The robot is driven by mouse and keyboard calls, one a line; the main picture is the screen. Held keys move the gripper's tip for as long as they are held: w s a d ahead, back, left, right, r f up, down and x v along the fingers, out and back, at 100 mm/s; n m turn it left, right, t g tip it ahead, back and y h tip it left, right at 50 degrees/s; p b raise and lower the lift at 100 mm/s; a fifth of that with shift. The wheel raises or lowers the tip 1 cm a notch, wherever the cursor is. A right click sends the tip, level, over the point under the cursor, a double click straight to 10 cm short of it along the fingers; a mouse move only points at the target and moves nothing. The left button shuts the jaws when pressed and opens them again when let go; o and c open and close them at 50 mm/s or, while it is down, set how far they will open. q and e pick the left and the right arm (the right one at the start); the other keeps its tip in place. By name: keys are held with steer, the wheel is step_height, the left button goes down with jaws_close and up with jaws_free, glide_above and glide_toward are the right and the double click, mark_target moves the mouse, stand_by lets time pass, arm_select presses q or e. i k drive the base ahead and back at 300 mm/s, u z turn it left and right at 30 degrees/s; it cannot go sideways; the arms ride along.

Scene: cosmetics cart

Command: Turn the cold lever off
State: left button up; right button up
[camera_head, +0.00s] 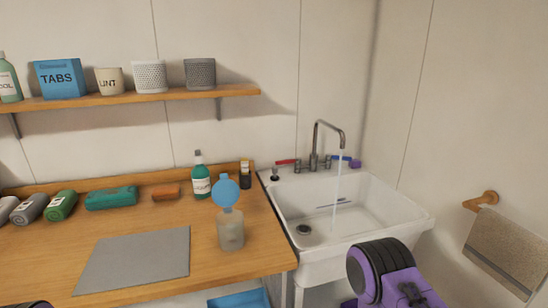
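The sink tap (328,143) is a grey metal gooseneck at the back of the white sink (420,228). A thin stream of water runs from its spout into the basin. The blue cold lever (340,158) is at the right of the tap and points outward to the right. The red lever (286,161) is at the left and points left. A purple part of my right arm shows at the bottom right, in front of the sink. A small dark piece of my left arm shows at the bottom left edge.
The wooden counter (255,255) left of the sink holds bottles, a grey mat (135,260) and a green item (111,198). A brown towel (508,250) hangs at the right.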

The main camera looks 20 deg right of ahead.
mark_target(328, 156)
steer(key=u, duration=0.4)
steer(key=i, duration=0.75)
steer(key=z, duration=1.45)
